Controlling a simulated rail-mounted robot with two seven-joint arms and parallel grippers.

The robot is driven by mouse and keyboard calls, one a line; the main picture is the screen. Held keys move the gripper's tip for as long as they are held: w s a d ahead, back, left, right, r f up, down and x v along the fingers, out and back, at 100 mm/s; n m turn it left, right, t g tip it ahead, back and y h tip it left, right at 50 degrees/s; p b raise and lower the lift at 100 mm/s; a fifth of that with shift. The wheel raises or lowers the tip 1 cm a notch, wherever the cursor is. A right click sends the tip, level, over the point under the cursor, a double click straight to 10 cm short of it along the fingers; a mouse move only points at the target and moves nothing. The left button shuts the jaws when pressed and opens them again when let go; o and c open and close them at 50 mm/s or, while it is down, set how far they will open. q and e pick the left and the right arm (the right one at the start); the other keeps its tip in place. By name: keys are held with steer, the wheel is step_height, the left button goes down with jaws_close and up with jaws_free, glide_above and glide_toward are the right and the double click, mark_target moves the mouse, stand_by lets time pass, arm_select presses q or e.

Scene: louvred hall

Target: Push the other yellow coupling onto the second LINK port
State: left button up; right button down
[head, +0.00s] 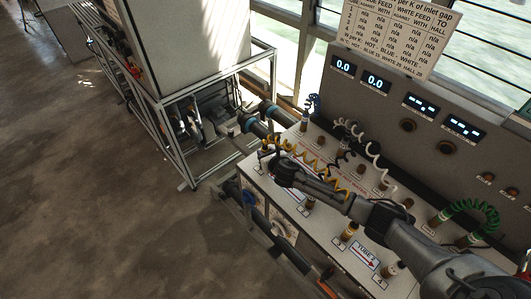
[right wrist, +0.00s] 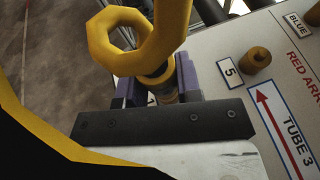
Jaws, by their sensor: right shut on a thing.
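My right gripper (head: 279,168) reaches over the left end of the white bench. In the right wrist view its purple fingers (right wrist: 158,88) are shut on the yellow hose's coupling (right wrist: 163,96), which shows a dark collar and a brass-coloured lower part. The yellow coiled hose (right wrist: 112,48) loops up above the fingers. In the head view the yellow hose (head: 284,144) runs right, partly behind my arm; its far end is hidden. The fingers hide the coupling's lower end, so I cannot tell whether it sits on a port. No LINK label is readable. My left gripper is out of view.
A brass-coloured port (right wrist: 257,57) stands beside label 5. White (head: 378,163) and green (head: 476,206) coiled hoses rise from the bench (head: 322,232). Ports 3 (head: 349,231) and 4 (head: 390,270) stand near its front edge. The panel (head: 455,95) borders the back.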

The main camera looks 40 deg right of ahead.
mark_target(264, 147)
steer(key=shift+f, duration=0.25)
steer(key=shift+r, duration=0.1)
steer(key=c, duration=1.3)
jaws_free()
steer(key=o, duration=0.6)
steer(key=s+r+p, duration=0.1)
steer(key=p, duration=0.1)
steer(key=r+p, duration=0.2)
steer(key=s+r+p, duration=0.1)
steer(key=p, duration=0.1)
steer(key=shift+s+a+r, duration=0.25)
steer(key=shift+s+a, duration=0.05)
steer(key=shift+s, duration=0.05)
steer(key=shift+s+a+r+p, duration=0.1)
steer(key=shift+s+r+p, duration=0.5)
steer(key=shift+p, duration=0.55)
